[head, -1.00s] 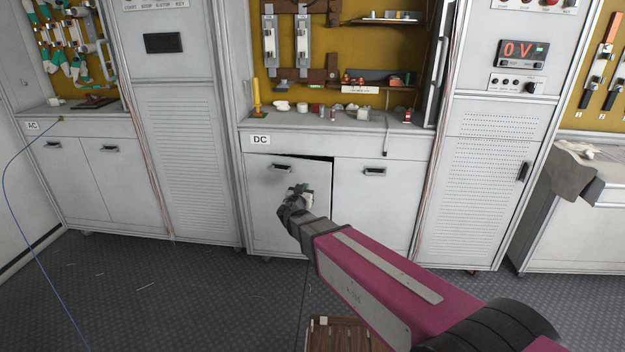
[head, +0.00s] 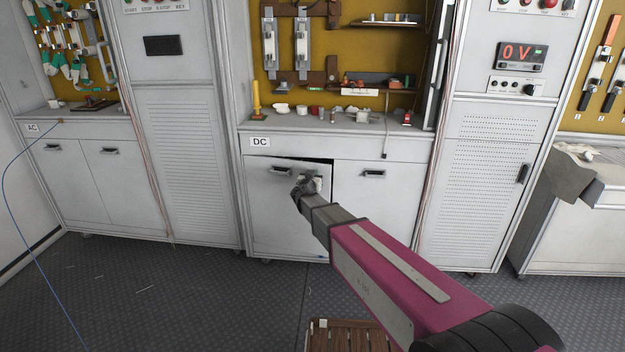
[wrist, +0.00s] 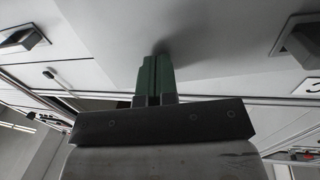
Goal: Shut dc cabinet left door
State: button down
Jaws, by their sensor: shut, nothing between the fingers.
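The DC cabinet left door (head: 272,215) stands slightly ajar under the "DC" label (head: 260,141). A thin dark gap (head: 318,160) shows along its top edge, wider toward the right. Its black handle (head: 281,170) is near the top. My gripper (head: 308,183) is at the upper right part of this door, right of the handle, and hides some of the door's right edge. In the wrist view, the green fingers (wrist: 155,80) are together and empty. Their tips are at or very near a pale panel, with a shadow beside them; contact is unclear.
The DC cabinet right door (head: 372,205) looks closed, with its own handle (head: 373,173). Small parts lie on the counter (head: 300,122) above. A wooden slatted item (head: 345,338) is on the floor below my arm. The floor before the cabinets at left is clear.

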dwell(0.3)
jog(key=x, duration=0.5)
jog(key=shift+w, duration=0.35)
jog(key=shift+s, duration=0.1)
